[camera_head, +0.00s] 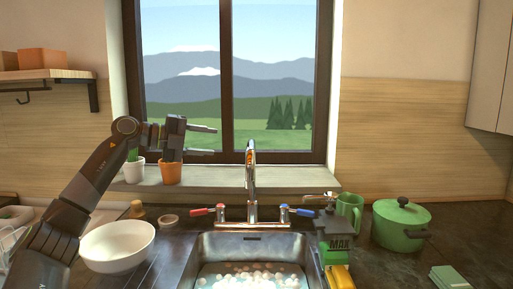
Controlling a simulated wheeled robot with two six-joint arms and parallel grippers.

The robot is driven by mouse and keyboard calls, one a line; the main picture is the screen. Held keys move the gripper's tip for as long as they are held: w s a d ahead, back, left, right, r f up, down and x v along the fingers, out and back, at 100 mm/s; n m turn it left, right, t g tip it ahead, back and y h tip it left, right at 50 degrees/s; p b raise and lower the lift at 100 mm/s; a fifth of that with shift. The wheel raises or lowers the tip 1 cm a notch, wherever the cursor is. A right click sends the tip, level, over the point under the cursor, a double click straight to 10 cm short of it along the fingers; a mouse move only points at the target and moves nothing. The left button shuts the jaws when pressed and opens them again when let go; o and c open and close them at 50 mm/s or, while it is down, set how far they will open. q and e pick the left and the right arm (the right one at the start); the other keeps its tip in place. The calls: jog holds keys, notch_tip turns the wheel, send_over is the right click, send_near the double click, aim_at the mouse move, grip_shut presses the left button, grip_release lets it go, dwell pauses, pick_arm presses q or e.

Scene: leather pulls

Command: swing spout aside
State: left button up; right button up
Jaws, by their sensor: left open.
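The chrome spout (251,176) stands upright behind the sink, in the middle of the view. It points forward over the sink (203,247). A red-tipped tap handle (203,212) is to its left and a blue-tipped one (297,211) to its right. My left gripper (213,141) is open and empty, in front of the window, up and to the left of the spout. Its fingers point right and appear apart from the spout. My right gripper is not seen.
A white bowl (117,247) sits left of the sink. Potted plants (170,173) stand on the sill behind my left gripper. A dark item marked MAX (340,244), a green mug (349,207) and a green lidded pot (401,225) stand to the right. Suds fill the sink.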

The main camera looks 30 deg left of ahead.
aim_at(253, 145)
pick_arm(q)
jog(key=p+x, duration=0.3)
jog(key=x, duration=1.1)
jog(key=shift+w+d+f, duration=0.2)
jog(key=shift+w+d, duration=0.05)
jog(key=shift+w, duration=0.15)
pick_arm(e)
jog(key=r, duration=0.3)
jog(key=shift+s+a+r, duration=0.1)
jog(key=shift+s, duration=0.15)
pick_arm(q)
jog(key=shift+c, duration=0.6)
grip_shut()
